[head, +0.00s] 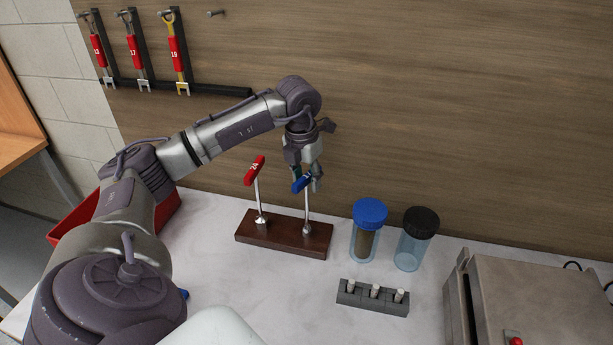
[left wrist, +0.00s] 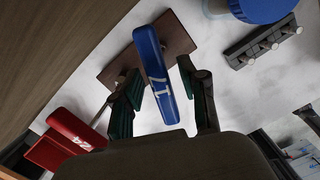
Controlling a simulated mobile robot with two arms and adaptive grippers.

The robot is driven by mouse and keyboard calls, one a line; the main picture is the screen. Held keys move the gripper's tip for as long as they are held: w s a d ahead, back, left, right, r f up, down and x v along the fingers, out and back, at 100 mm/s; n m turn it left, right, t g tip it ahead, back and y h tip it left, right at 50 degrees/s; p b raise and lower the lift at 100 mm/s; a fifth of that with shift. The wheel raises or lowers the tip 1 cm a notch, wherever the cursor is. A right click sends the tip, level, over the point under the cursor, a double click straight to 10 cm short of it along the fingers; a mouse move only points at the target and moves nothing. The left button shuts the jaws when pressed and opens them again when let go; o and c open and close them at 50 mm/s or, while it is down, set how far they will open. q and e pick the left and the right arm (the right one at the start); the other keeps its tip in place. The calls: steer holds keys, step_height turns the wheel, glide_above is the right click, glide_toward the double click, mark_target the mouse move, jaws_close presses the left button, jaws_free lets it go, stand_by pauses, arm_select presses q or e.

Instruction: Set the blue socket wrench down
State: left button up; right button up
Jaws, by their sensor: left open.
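The blue socket wrench (head: 303,183) has a blue T-handle on a thin metal shaft. It stands upright in the dark wooden block (head: 283,240) on the worktop, at the block's right end. My left gripper (head: 308,178) is at the handle, coming from above. In the left wrist view the blue handle (left wrist: 154,62) lies between the two open fingers of my left gripper (left wrist: 160,78), with gaps visible on both sides. A red T-handled wrench (head: 255,170) stands at the block's left end, and shows in the left wrist view (left wrist: 75,130). My right gripper is not in view.
Right of the block stand a blue-lidded jar (head: 367,230) and a black-lidded jar (head: 415,240). A grey holder (head: 372,300) with small pegs lies in front of them. A metal box (head: 535,300) is at right, a red bin (head: 165,207) at left. Wrenches (head: 138,52) hang on the wall.

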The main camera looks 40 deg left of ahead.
arm_select(q)
steer(key=shift+r, duration=0.45)
step_height(320, 180, up, 11)
steer(key=s+b, duration=0.1)
steer(key=shift+s+r+b, duration=0.2)
steer(key=shift+s+b, duration=0.1)
steer(key=shift+b, duration=0.1)
steer(key=shift+f, duration=0.1)
